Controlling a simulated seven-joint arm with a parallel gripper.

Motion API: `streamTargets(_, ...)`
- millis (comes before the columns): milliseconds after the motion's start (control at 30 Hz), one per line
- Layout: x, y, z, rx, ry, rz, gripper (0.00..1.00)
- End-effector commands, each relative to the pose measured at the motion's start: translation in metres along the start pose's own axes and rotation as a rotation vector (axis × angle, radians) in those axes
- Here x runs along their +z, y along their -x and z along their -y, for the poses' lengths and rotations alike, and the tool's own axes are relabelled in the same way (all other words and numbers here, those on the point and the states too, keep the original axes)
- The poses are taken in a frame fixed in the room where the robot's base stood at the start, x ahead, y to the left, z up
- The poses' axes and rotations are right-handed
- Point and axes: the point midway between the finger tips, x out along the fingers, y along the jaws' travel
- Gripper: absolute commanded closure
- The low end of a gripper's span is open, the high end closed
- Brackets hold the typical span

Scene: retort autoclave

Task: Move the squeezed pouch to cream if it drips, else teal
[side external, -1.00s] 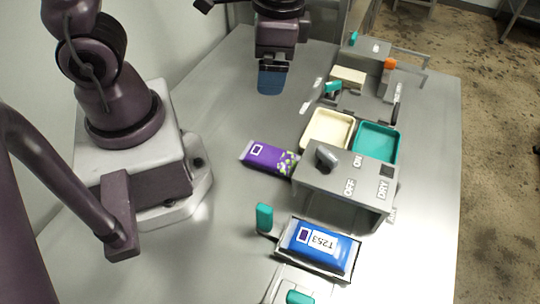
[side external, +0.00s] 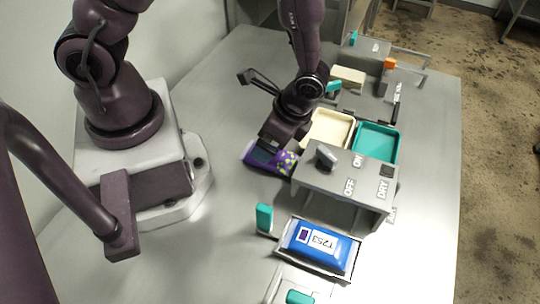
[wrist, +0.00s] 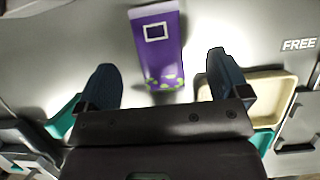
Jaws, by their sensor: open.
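A purple pouch (side external: 254,160) with a green-spotted end and a white square outline lies flat on the table, left of the bins. It also shows in the wrist view (wrist: 158,50). My gripper (side external: 266,145) is over the pouch and covers part of it in the side view. In the wrist view the fingers (wrist: 163,85) are apart, with the pouch's spotted end between and ahead of them; nothing is held. The cream bin (side external: 313,140) and the teal bin (side external: 377,155) stand side by side and look empty. I cannot tell whether the pouch drips.
A blue pouch (side external: 318,246) labelled T253 lies in a tray near the front. Teal handles and an orange knob (side external: 389,64) stick up around. The table's left middle is clear.

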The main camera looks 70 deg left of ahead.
Motion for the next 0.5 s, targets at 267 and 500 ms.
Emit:
streamTargets(267, -0.001, -0.030, -0.003, 0.001, -0.002, 0.005, 0.06)
streamTargets(500, -0.001, -0.055, -0.003, 0.000, 0.000, 0.000, 0.06)
